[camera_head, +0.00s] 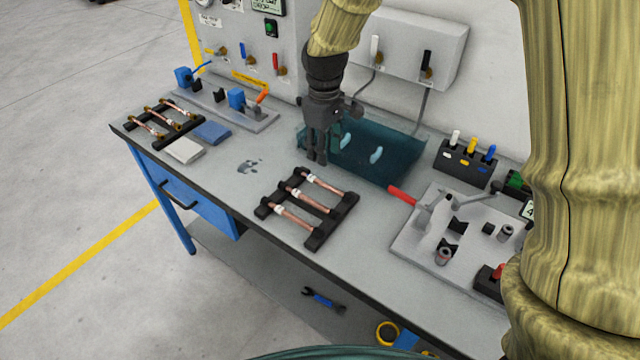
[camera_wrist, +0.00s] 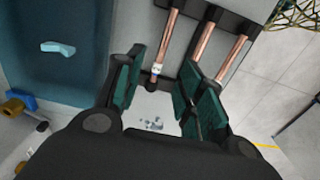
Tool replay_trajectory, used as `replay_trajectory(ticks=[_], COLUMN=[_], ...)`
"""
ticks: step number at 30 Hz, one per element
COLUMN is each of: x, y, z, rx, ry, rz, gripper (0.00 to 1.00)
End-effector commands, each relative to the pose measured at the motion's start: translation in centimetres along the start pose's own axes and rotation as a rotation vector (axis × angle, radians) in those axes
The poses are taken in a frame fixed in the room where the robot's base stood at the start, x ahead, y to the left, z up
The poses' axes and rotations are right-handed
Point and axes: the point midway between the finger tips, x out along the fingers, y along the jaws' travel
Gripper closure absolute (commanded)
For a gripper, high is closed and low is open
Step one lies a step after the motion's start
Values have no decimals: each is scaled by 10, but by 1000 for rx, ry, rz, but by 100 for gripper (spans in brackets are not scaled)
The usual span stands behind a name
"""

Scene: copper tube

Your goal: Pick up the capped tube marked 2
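My gripper (camera_head: 317,158) points down above the bench near the front edge of the teal tray, behind the middle rack. Its fingers are apart and empty in the wrist view (camera_wrist: 165,100). Three copper tubes lie side by side in the black middle rack (camera_head: 343,212): a far one (camera_head: 325,184), a middle one (camera_head: 307,200) and a near one (camera_head: 292,218). In the wrist view one tube (camera_wrist: 168,38) extends toward the gap between my fingers and has a white marking near its dark end. The numbers are too small to read.
A second rack (camera_head: 160,131) with several copper tubes stands at the far left. The teal tray (camera_head: 395,160) holds small pale pieces. Bare bench (camera_head: 225,190) lies left of the middle rack.

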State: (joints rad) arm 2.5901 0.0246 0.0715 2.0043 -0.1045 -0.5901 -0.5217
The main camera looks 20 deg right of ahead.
Motion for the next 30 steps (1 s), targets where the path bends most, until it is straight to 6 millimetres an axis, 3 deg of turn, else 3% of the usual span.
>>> replay_trajectory(ticks=[12, 23, 30], x=[45, 62, 86], y=[-3, -3, -4], z=[-3, -3, -3], rx=[-6, -6, -6], ry=[-3, -2, -3], rz=[-1, -1, -2], gripper=[62, 62, 62])
